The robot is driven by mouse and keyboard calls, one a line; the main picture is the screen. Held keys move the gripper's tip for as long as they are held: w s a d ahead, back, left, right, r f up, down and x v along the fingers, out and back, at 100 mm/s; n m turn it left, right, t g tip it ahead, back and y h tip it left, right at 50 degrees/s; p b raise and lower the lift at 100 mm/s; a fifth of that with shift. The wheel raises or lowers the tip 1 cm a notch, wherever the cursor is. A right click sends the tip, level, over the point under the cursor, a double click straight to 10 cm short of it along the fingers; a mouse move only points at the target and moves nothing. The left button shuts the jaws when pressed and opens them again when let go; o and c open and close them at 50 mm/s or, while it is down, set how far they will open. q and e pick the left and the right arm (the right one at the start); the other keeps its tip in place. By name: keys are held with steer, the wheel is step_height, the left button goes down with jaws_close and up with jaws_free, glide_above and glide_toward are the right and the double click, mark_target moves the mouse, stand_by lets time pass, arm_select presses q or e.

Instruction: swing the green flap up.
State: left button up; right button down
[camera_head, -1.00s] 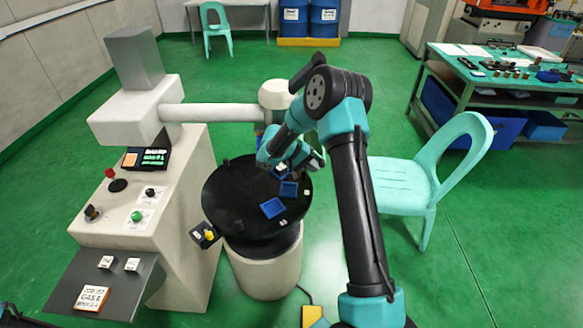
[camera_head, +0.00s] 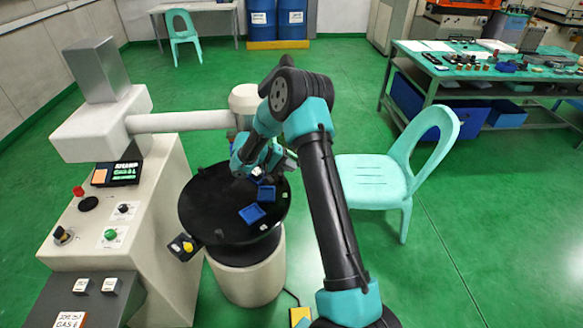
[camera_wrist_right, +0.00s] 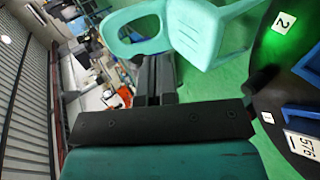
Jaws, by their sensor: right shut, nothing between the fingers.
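I cannot make out a green flap in either view. My right gripper (camera_head: 291,158) is over the far right rim of the round black dish (camera_head: 205,222), partly hidden by its own wrist. In the right wrist view its black fingers (camera_wrist_right: 157,72) are together with nothing between them, pointing toward the turquoise chair (camera_wrist_right: 205,30). The dish also shows at that view's right edge (camera_wrist_right: 275,85). My left gripper is not in view.
Blue trays (camera_head: 252,214) and small white tags lie in the dish. The beige control console (camera_head: 152,215) stands left, its arm reaching over the dish. The chair (camera_head: 372,181) stands close on the right. A green workbench (camera_head: 432,66) is farther back.

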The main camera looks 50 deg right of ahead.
steer(key=v, duration=1.6)
steer(key=shift+w+a+r, duration=0.15)
steer(key=shift+w+a, duration=0.05)
steer(key=shift+a, duration=0.05)
